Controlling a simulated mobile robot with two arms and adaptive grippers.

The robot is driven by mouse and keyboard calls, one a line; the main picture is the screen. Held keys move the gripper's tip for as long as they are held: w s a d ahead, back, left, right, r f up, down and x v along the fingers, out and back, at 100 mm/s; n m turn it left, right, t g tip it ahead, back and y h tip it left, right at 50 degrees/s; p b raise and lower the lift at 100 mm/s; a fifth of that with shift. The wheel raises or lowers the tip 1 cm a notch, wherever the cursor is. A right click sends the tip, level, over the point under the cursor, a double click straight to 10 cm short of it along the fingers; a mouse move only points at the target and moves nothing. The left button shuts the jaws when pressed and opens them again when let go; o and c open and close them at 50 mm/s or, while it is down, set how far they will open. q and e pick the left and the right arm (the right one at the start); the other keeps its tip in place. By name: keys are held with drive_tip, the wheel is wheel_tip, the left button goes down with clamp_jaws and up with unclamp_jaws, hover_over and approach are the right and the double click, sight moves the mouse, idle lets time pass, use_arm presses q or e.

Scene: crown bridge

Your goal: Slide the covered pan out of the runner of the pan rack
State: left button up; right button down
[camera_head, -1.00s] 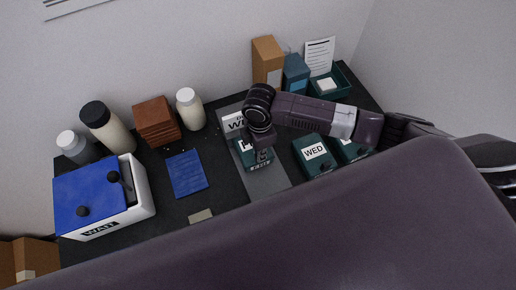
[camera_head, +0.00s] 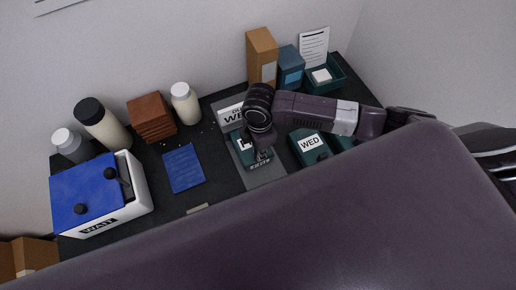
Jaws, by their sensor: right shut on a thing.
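My right gripper (camera_head: 262,155) reaches down from the right and is shut on a small teal pan with a white label (camera_head: 241,152). The pan lies on a grey mat (camera_head: 265,177), in front of a white sign (camera_head: 231,113); the gripper hides part of both. A second teal pan labelled WED (camera_head: 310,145) stands to the right, with more teal partly hidden behind my arm. I cannot make out a pan rack or its runner. My left gripper is not in view.
A white WAIT box (camera_head: 140,192) with a blue lid (camera_head: 84,194) stands at the left. Bottles (camera_head: 103,124), brown blocks (camera_head: 152,117), a blue mat (camera_head: 183,168), cartons (camera_head: 262,57) and a teal tray (camera_head: 338,84) line the dark table. A large purple part of mine hides the front.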

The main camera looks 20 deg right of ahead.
drive_tip(key=shift+s, duration=1.15)
drive_tip(key=shift+r, duration=0.1)
drive_tip(key=shift+r, duration=2.95)
